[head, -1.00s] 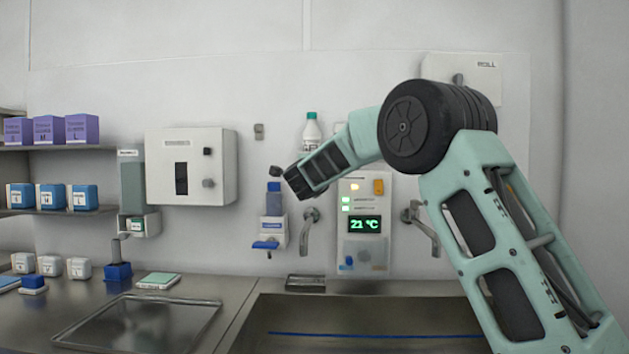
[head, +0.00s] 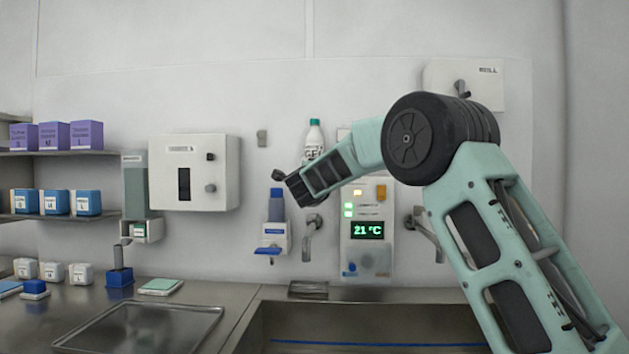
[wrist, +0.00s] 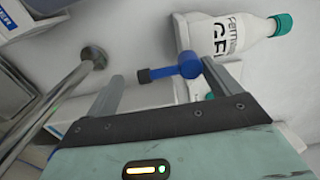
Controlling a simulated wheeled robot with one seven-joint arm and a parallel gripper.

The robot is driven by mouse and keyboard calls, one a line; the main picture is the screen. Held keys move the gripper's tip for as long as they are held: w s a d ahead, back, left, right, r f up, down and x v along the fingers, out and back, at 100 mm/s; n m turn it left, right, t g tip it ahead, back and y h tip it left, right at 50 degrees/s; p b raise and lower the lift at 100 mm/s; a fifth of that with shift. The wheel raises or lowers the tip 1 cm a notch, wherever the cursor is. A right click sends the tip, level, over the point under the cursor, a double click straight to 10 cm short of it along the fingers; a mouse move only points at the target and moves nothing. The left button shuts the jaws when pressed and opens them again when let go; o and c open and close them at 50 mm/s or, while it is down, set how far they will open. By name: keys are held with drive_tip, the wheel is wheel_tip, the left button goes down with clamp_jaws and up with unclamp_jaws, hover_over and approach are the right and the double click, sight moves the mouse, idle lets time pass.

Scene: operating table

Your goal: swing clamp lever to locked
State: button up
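The clamp lever, blue with a black-tipped handle (wrist: 165,72), shows in the wrist view between my fingers, its black end pointing left. My gripper (wrist: 162,75) is open around it. A gap shows between the black tip and the left finger; I cannot tell whether the right finger touches the blue end. A white gel bottle (wrist: 235,38) with a green cap lies beyond the lever in this tilted view. In the head view my gripper (head: 292,187) is close to the wall, left of the bottle (head: 314,138), and hides the lever. The locked mark is not visible.
A wall dispenser with a blue top (head: 276,205) hangs just below my gripper. Metal taps (head: 312,225) flank a control panel (head: 367,258) reading 21 °C. A white wall box (head: 220,165) is to the left. A steel sink (head: 250,318) lies below.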

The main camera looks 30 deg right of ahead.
drive_tip(key=shift+s+a+r, duration=0.1)
drive_tip(key=shift+r, duration=0.1)
drive_tip(key=b+v, duration=0.2)
drive_tip(key=v, duration=1.5)
drive_tip(key=shift+b, duration=0.4)
drive_tip(key=shift+s+a, duration=0.1)
drive_tip(key=shift+s, duration=0.05)
